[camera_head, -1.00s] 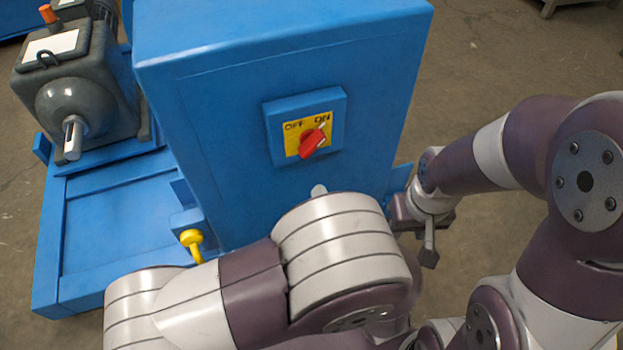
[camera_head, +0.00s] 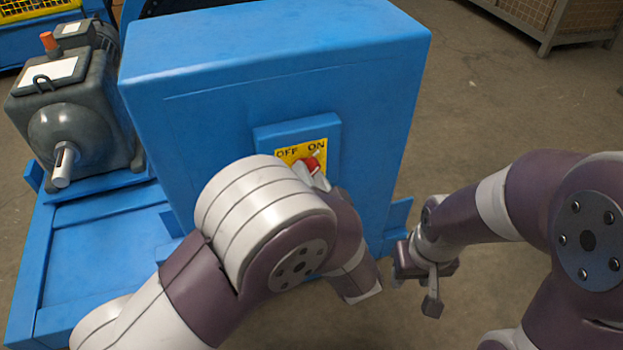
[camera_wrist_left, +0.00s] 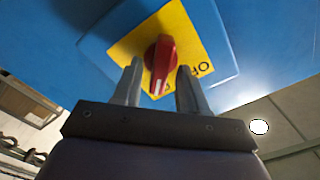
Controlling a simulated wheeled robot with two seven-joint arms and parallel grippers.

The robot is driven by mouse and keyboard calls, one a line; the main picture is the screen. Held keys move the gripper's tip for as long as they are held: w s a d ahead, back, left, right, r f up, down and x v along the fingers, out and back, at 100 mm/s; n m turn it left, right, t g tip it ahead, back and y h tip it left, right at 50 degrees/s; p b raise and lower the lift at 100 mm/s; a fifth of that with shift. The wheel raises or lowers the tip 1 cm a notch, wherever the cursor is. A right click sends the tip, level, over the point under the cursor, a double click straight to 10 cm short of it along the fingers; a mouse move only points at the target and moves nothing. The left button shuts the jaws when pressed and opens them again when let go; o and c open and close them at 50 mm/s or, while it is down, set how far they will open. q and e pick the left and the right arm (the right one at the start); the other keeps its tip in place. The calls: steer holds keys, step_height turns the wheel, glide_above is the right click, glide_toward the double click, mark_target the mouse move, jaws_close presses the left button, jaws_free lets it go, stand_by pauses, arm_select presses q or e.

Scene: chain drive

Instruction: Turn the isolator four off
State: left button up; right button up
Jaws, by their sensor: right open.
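The red switch knob (camera_head: 313,163) sits on a yellow plate (camera_head: 290,153) marked OFF and ON, on the front of the blue cabinet (camera_head: 270,95). The knob leans toward ON. In the left wrist view, the red knob (camera_wrist_left: 160,62) lies between the two fingers of my left gripper (camera_wrist_left: 160,80), with a visible gap on each side. That gripper is open. In the head view my left arm hides most of the gripper and the lower part of the switch. My right gripper (camera_head: 418,284) is open and empty, low to the right of the cabinet.
A grey motor (camera_head: 75,125) with a bare shaft stands on the blue base frame (camera_head: 105,245) at the left. A crate (camera_head: 560,22) stands at the back right. The floor right of the cabinet is clear.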

arm_select(q)
jaws_close()
steer(key=n, duration=0.6)
steer(key=n+p, duration=0.1)
steer(key=n, duration=1)
steer(key=shift+s+a+n+p, duration=0.15)
steer(key=shift+a+n+p, duration=0.15)
steer(key=shift+a+n, duration=0.1)
stand_by(0.3)
